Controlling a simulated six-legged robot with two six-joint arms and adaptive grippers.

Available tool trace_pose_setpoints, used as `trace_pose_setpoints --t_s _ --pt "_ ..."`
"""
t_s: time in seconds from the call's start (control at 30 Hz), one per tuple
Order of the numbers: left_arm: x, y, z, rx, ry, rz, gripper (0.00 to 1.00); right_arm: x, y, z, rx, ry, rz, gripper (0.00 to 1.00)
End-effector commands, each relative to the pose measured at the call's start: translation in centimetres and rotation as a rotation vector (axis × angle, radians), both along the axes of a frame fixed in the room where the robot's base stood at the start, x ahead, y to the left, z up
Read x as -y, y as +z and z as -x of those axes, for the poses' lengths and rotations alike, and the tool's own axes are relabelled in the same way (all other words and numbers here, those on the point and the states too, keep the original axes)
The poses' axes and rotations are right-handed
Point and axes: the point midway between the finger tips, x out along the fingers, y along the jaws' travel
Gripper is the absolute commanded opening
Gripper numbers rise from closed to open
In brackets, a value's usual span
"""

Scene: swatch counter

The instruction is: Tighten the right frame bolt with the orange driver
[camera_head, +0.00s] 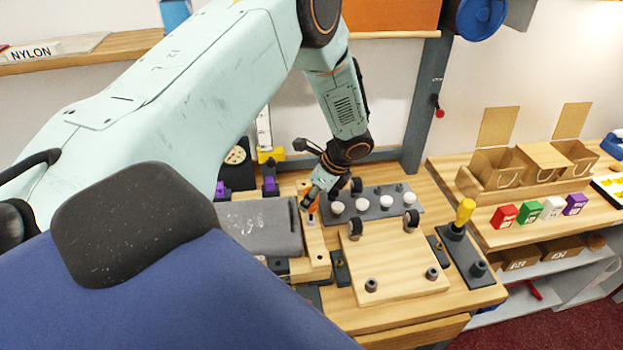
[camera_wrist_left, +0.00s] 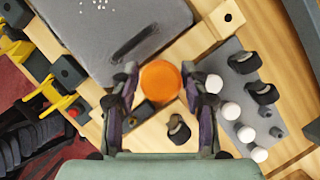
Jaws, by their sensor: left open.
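The orange driver shows in the left wrist view as a round orange top (camera_wrist_left: 160,82) between the fingertips of my left gripper (camera_wrist_left: 160,76). The fingers are open, one on each side, with only a slim gap. In the head view a bit of the orange driver (camera_head: 313,209) shows below my left gripper (camera_head: 315,196); the rest is hidden. A pale wooden frame (camera_head: 314,240) edges the grey pad (camera_head: 262,228). A small dark spot (camera_wrist_left: 228,17) on the wood may be a frame bolt; I cannot tell which. My right gripper is not in view.
A grey rack (camera_head: 350,212) with several white knobs and black rollers lies right of the gripper. A wooden board (camera_head: 395,268) with dark knobs is in front. A yellow-handled driver (camera_head: 465,212) stands in a dark holder (camera_head: 462,256) at the right. Small coloured boxes (camera_head: 529,211) sit farther right.

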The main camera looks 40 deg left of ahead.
Motion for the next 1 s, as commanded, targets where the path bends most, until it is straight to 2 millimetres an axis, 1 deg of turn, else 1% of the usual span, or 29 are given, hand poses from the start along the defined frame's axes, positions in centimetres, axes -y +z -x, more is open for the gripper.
trace_pose_setpoints --t_s 0.27,0.4,0.53,0.6,0.67,0.87,1.0 --pt "-0.1 -0.5 -0.3 0.001 0.438 0.002 0.45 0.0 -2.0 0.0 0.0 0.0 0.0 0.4" --pt "-0.2 -0.6 -0.4 0.002 0.73 0.003 0.45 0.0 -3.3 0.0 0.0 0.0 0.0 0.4" --pt "-0.2 -0.5 -0.4 0.0 0.972 0.003 0.45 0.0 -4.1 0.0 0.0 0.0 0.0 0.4" --pt "-0.1 -0.4 -0.4 -0.001 1.04 0.002 0.45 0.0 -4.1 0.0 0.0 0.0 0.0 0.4" --pt "-0.1 -0.2 -0.4 -0.001 1.069 0.001 0.45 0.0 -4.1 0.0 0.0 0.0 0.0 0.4" --pt "-0.1 -0.1 -0.4 -0.002 1.074 0.001 0.45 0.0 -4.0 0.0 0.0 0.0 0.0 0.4" --pt "-0.1 -0.1 -0.4 -0.001 1.072 0.001 0.34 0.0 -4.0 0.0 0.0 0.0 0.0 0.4"
